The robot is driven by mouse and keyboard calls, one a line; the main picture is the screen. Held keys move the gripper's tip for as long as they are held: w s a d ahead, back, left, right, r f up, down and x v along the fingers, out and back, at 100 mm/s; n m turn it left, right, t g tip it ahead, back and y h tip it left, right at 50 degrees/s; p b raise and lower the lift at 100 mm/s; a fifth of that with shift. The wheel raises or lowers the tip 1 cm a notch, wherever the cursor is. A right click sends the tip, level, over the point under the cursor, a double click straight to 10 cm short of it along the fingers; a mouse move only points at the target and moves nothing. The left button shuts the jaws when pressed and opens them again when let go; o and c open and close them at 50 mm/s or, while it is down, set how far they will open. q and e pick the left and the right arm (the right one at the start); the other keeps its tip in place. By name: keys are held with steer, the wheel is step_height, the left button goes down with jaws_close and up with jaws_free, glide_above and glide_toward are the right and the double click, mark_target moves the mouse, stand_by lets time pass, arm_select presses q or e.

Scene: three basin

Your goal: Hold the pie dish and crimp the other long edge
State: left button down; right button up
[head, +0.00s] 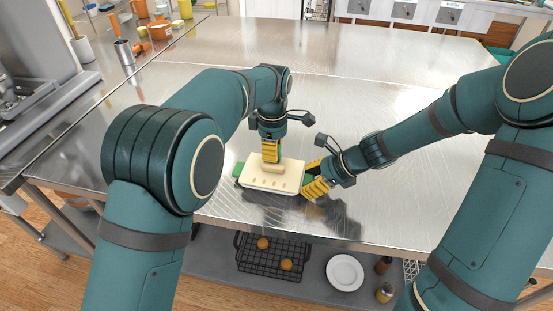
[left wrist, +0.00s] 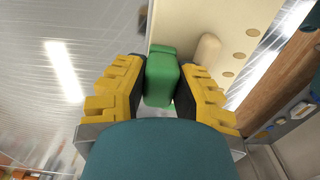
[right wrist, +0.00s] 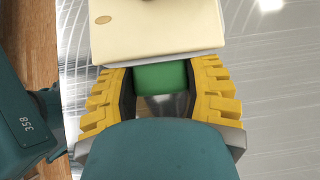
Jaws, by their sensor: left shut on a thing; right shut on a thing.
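The pie dish (head: 250,182) sits near the front edge of the steel table. It has a flat cream top with a row of small marks along its near long side, and green ends. My right gripper (head: 316,187) is shut on the green handle (right wrist: 160,77) at the dish's right end. My left gripper (head: 271,152) points down over the dish and is shut on a green block-like tool (left wrist: 160,82). A rounded cream piece (left wrist: 206,52) lies beside the tool over the top; whether they are joined is unclear. The gripper partly hides the far long edge.
Below the table's front edge, a shelf holds a black wire basket (head: 268,270) with orange balls, a white plate (head: 345,272) and jars (head: 384,292). Cups stand at the back left. The table behind and right of the dish is clear.

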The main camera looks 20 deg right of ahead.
mark_target(261, 157)
arm_select(q)
steer(key=shift+s+d, duration=0.25)
steer(key=shift+d, duration=0.05)
steer(key=shift+s+d, duration=0.6)
steer(key=shift+d, duration=0.35)
steer(key=shift+s+d, duration=0.6)
steer(key=shift+d, duration=0.35)
steer(key=shift+s+d, duration=0.2)
steer(key=shift+d, duration=0.1)
steer(key=shift+a, duration=0.1)
steer(key=shift+w+a, duration=0.65)
steer(key=shift+a, duration=0.3)
steer(key=shift+w+a, duration=0.6)
steer(key=shift+a, duration=0.3)
steer(key=shift+w+a, duration=0.65)
steer(key=shift+a, duration=0.3)
steer(key=shift+w+a, duration=0.6)
steer(key=shift+a, duration=0.35)
